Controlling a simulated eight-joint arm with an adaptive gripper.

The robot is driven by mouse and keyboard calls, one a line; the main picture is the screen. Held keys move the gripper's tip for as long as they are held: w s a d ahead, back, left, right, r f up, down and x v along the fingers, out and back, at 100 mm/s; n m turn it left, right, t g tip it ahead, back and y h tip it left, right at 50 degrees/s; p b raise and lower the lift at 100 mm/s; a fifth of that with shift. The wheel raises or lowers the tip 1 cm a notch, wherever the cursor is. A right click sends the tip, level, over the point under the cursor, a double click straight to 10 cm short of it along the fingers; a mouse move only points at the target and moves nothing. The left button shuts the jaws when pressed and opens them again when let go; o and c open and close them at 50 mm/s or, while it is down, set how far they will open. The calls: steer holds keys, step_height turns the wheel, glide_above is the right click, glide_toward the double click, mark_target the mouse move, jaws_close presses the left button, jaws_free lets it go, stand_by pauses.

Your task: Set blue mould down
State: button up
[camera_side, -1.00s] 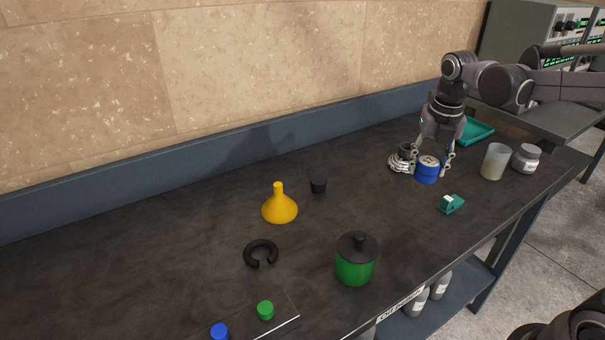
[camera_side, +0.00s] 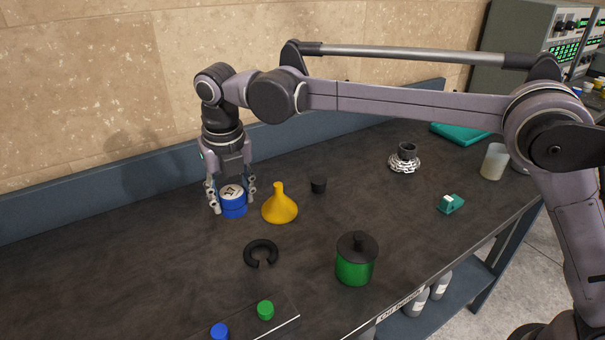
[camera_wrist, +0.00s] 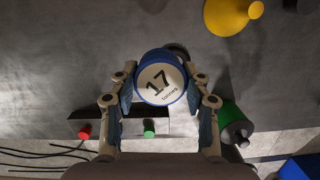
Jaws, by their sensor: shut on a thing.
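The blue mould (camera_side: 234,207) is a short blue cylinder with a pale top. In the side view it is at the left of the bench, just left of the yellow funnel. My gripper (camera_side: 232,198) is shut on it, with a finger on each side, pointing down. In the wrist view the mould (camera_wrist: 161,82) sits upright between my fingers (camera_wrist: 160,84), and its white top reads "17 tonnes". It is low over the dark bench (camera_side: 150,260); I cannot tell whether its base touches.
The yellow funnel (camera_side: 279,207) stands close to the right. Green (camera_side: 265,310) and blue (camera_side: 220,331) buttons are at the front. The bench left of the mould is clear.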

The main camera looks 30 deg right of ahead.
steer(key=a, duration=0.4)
glide_above(177, 289)
steer(key=shift+n, duration=0.3)
steer(key=f, duration=0.7)
steer(key=shift+s+f, duration=0.2)
steer(key=shift+s, duration=0.15)
steer(key=shift+f, duration=2)
steer(key=shift+f, duration=0.15)
steer(key=o, duration=1.3)
